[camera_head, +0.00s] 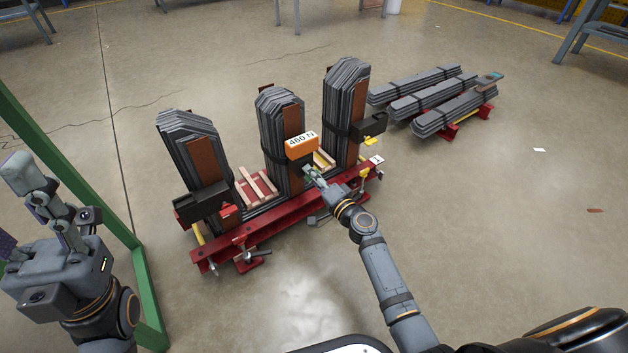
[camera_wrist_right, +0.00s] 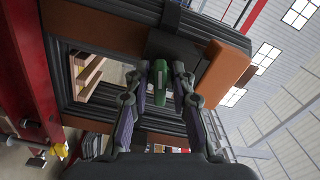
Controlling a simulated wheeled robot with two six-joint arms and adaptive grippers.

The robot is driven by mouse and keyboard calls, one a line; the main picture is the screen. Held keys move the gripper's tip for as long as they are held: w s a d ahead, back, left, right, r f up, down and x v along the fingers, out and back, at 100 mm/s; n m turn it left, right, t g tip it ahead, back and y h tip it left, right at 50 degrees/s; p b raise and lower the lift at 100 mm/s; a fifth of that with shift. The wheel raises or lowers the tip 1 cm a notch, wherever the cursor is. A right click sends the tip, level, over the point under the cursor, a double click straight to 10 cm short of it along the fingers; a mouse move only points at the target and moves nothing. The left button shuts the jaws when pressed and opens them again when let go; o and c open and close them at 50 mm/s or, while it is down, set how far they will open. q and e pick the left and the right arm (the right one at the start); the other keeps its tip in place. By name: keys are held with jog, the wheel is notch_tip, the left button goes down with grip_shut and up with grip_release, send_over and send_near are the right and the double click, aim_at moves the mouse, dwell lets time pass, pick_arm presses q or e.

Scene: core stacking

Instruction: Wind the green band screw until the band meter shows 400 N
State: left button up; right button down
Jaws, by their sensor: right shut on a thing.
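The band meter (camera_head: 301,146) is an orange box on the middle leg of the dark laminated core (camera_head: 269,105), and its face reads 460 N. The green band screw (camera_wrist_right: 160,82) shows in the right wrist view between the fingers, below the dark clamp block (camera_wrist_right: 176,48). The meter's orange housing (camera_wrist_right: 226,70) is beside it there. My right gripper (camera_head: 311,174) reaches to the middle leg just under the meter, and it is shut on the screw. It also shows in the right wrist view (camera_wrist_right: 158,84). My left gripper (camera_head: 38,190) is raised at the left, away from the core; its fingertips are unclear.
A red frame (camera_head: 280,216) carries the core, with dark clamps on the outer legs. Wooden slats (camera_head: 257,187) lie between the legs. Stacks of grey laminations (camera_head: 420,92) lie at the back right. A green post (camera_head: 148,290) stands near my left arm. The right floor is mostly clear.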

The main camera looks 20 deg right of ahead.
jog(key=shift+n, duration=0.7)
jog(key=shift+f+n+b, duration=0.2)
jog(key=shift+n+b, duration=0.2)
jog(key=shift+b, duration=0.3)
jog(key=n+b, duration=0.2)
jog(key=shift+n, duration=0.4)
jog(key=c, duration=1.6)
grip_release()
jog(key=shift+r, duration=0.15)
jog(key=o, duration=0.5)
jog(key=shift+o, duration=0.2)
